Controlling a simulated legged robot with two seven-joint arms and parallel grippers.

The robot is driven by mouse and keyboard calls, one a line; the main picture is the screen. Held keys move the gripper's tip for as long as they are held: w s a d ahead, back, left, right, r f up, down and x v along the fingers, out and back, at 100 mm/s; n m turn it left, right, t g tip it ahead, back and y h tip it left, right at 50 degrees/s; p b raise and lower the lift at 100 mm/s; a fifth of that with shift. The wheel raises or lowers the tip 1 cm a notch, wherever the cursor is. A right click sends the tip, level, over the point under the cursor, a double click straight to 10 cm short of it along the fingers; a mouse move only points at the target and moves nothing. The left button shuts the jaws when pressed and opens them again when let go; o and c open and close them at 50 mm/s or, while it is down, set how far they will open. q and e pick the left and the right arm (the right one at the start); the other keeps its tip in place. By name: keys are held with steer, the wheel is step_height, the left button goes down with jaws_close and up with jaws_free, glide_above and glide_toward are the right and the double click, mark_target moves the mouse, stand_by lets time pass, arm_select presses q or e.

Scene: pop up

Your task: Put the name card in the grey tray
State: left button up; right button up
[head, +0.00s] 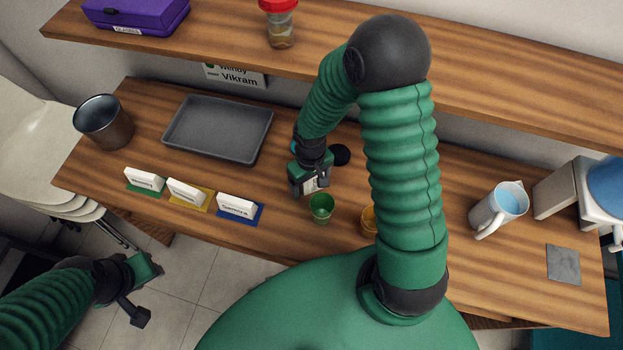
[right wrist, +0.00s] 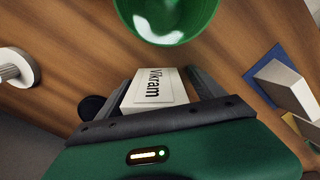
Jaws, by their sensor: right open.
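A white name card (right wrist: 153,88) reading "Vikram" is between the two fingers of my open right gripper (right wrist: 152,92) in the right wrist view. In the head view that gripper (head: 309,188) is low over the table, right of the grey tray, and a pale bit of the card shows at its fingers. Whether the card touches a finger or the table is unclear. The grey tray (head: 217,131) is empty on the table. My left gripper (head: 140,295) is off the table's front edge at lower left, its jaws unclear.
Three white name cards stand on green, yellow and blue mats (head: 238,206) in front of the tray. A green cup (head: 321,208) is close by my right gripper, an orange cup (head: 369,220) beyond. A metal cup (head: 104,122) stands left of the tray. A shelf (head: 330,50) overhangs the back.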

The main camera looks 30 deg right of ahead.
steer(key=shift+w+f, duration=0.1)
steer(key=shift+f, duration=0.05)
steer(key=c, duration=1.5)
